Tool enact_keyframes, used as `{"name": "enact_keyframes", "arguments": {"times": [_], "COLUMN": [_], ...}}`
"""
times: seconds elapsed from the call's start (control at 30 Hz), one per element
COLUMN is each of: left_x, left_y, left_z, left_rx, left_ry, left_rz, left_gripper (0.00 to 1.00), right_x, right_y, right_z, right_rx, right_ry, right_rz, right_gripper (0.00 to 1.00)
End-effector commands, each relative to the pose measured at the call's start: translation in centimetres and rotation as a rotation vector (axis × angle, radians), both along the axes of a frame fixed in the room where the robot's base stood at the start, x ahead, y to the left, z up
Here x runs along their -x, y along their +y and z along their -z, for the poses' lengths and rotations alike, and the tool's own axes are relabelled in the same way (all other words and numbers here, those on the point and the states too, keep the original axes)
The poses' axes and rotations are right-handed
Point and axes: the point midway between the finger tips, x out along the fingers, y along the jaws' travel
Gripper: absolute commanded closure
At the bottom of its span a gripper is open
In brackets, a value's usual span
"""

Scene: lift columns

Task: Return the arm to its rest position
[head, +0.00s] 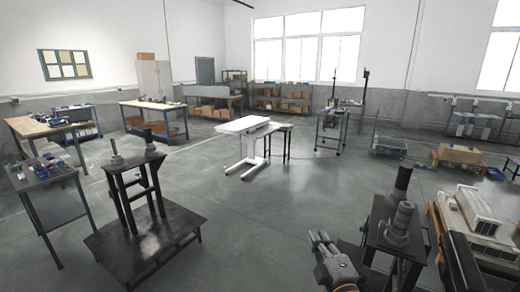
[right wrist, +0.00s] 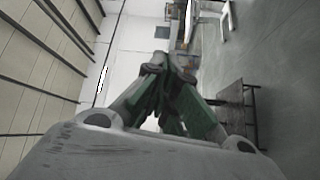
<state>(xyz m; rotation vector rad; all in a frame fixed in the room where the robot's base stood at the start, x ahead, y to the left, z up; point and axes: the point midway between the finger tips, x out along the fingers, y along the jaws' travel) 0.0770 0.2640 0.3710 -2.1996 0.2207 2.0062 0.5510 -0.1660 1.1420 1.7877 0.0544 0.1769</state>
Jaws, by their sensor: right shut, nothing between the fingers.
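My right gripper (head: 320,238) shows at the lower middle of the head view, low in the picture, with my wrist below it. Its fingers are together and hold nothing. In the right wrist view the same gripper (right wrist: 172,72) fills the middle, its dark green-padded fingers closed toward each other. In the head view the gripper is apart from the dark stand to its right and above the floor. My left gripper is not in view.
A dark stand (head: 380,238) with a grey ribbed cylinder (head: 403,218) and a black cylinder (head: 403,178) stands close right of my gripper. A black frame (head: 128,195) on a low platform stands left. A white table (head: 242,125) stands farther back. The middle floor is clear.

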Motion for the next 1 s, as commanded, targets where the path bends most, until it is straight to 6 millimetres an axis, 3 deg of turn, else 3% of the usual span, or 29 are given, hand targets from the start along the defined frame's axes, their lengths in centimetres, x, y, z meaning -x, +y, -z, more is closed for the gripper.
{"name": "enact_keyframes", "arguments": {"times": [0.27,0.47,0.8,1.0], "left_x": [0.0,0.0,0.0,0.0], "left_y": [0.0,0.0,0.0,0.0], "left_z": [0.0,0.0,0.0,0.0], "left_rx": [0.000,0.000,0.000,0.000], "left_ry": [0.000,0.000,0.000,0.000], "left_rz": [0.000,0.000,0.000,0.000], "left_gripper": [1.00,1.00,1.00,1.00], "right_x": [1.7,4.4,11.6,15.9], "right_y": [-4.1,-6.0,-7.1,-6.8], "right_z": [6.2,11.1,18.8,21.6], "right_rx": [-0.284,-0.473,-0.754,-0.871], "right_ry": [0.283,0.490,0.851,1.028], "right_rz": [0.177,0.306,0.531,0.642], "right_gripper": [1.00,1.00,1.00,1.00]}}
